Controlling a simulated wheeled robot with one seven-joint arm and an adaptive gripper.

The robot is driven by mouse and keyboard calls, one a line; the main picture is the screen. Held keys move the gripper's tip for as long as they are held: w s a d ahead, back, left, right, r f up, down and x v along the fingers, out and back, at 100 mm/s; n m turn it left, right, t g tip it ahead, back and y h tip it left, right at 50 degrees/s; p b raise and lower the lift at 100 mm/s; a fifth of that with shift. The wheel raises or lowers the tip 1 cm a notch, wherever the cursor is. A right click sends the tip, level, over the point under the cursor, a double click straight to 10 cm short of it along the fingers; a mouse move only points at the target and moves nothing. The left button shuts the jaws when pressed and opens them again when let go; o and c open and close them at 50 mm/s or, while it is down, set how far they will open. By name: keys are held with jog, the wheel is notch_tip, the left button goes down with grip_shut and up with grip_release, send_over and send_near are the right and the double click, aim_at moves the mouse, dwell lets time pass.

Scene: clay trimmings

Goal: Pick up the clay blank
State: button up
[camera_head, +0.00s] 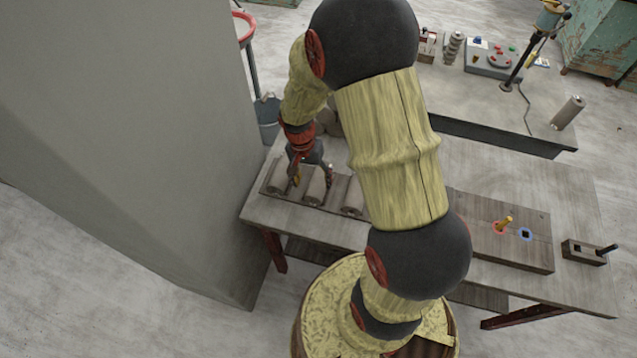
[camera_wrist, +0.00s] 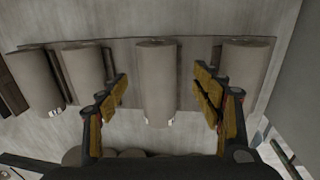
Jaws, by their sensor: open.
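Several grey clay blanks, plain cylinders, lie side by side on a thin board (camera_head: 333,206) at the table's left end. One clay blank (camera_wrist: 157,92) is in the middle of the wrist view, and it shows in the head view (camera_head: 317,188) below my gripper (camera_head: 311,178). My gripper (camera_wrist: 160,88) is open and empty, with one yellow-padded finger to each side of that blank. I cannot tell how far the fingertips are above the board. Another blank (camera_wrist: 245,62) is partly hidden behind the right finger, and one (camera_wrist: 83,68) is partly behind the left finger.
A tall grey wall (camera_head: 130,120) stands close to the left of the table (camera_head: 420,165). A wooden board (camera_head: 505,235) with a peg and coloured rings lies at right, beside a small wooden block (camera_head: 583,253). A second table with tools stands behind.

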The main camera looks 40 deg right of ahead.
aim_at(315, 186)
jog(key=f, duration=0.3)
jog(key=f+b, duration=0.1)
jog(key=shift+s+d+f, duration=0.25)
jog(key=shift+s+f, duration=0.05)
jog(key=shift+s, duration=0.05)
jog(key=shift+c, duration=0.8)
jog(key=c, duration=1.5)
jog(key=shift+r, duration=0.1)
grip_shut()
